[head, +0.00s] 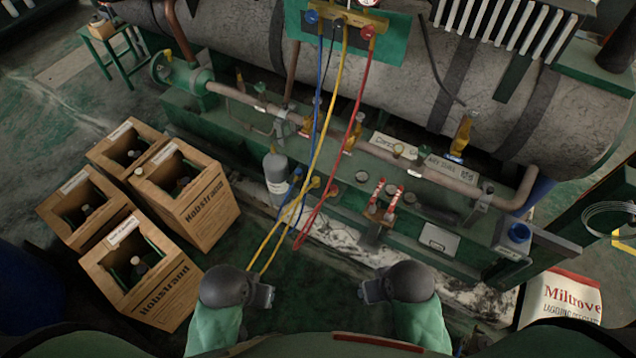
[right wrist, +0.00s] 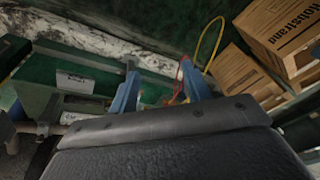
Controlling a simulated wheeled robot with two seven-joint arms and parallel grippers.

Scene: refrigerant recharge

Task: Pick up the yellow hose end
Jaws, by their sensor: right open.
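The yellow hose (head: 322,150) hangs from the manifold (head: 345,14) on the green panel and runs down to the left. Its lower part divides into two strands near my left gripper (head: 264,296); its end is not clearly visible. A yellow loop also shows in the right wrist view (right wrist: 217,40). My left gripper is low in the head view, close to the lower strands; contact and jaw opening cannot be told. My right gripper (head: 370,292) is to the right of the hoses. Its blue fingers are apart and empty in the right wrist view (right wrist: 160,88).
A red hose (head: 352,130) and a blue hose (head: 322,95) hang beside the yellow one. A white sack (head: 560,300) is at right.

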